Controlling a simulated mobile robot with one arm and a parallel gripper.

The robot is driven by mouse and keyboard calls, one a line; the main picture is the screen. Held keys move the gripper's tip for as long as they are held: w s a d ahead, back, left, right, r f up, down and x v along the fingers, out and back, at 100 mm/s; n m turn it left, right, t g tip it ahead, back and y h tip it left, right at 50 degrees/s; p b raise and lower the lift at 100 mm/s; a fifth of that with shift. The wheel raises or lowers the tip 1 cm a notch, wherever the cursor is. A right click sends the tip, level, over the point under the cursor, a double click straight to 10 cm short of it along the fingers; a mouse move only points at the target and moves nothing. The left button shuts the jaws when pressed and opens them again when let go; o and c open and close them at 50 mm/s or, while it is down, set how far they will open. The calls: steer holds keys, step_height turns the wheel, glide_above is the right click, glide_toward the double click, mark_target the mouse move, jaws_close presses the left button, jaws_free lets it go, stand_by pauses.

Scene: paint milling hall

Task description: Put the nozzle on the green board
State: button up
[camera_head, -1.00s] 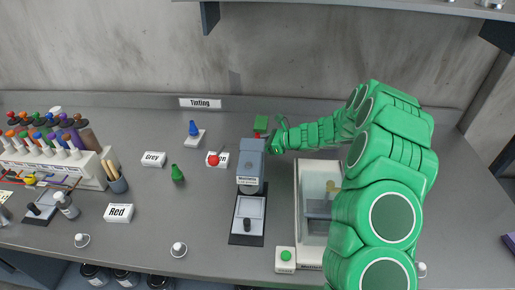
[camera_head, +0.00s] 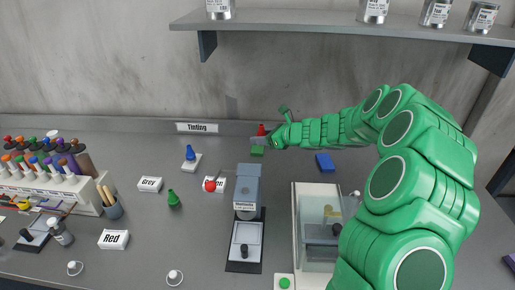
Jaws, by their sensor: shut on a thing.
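A small red nozzle (camera_head: 261,130) shows at the tip of my gripper (camera_head: 262,140), near the back wall. My gripper is shut on it, with the nozzle's red top sticking up above the grey fingers. The green board (camera_head: 257,152) shows just below the fingers in the picture, partly covered by them. I cannot tell whether the nozzle touches the board. A blue nozzle (camera_head: 190,153) stands on a white board (camera_head: 192,164) to the left. A green nozzle (camera_head: 174,199) stands on the bench nearer to me.
A grey instrument (camera_head: 247,188) stands in front of the green board. A clear-sided case (camera_head: 318,210) is right of it, under my arm. A blue board (camera_head: 325,163) lies behind the case. A shelf (camera_head: 350,24) hangs above.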

steer(key=shift+w+d+r+m+t, duration=0.3)
steer(key=shift+r+m+t, duration=0.1)
steer(key=shift+r+m, duration=0.1)
steer(key=shift+w+d+h, duration=0.1)
steer(key=shift+w+h, duration=0.05)
steer(key=shift+h, duration=0.25)
steer(key=shift+w+f, duration=0.1)
steer(key=shift+w, duration=0.15)
steer(key=w+a+f, duration=0.2)
steer(key=w+f, duration=0.2)
steer(key=w, duration=0.4)
glide_above(258, 147)
step_height(258, 147, down, 5)
steer(key=shift+d+r, duration=0.1)
steer(key=shift+r, duration=0.05)
steer(key=shift+w+f, duration=0.45)
steer(key=shift+f, duration=1.6)
steer(key=shift+f, duration=0.1)
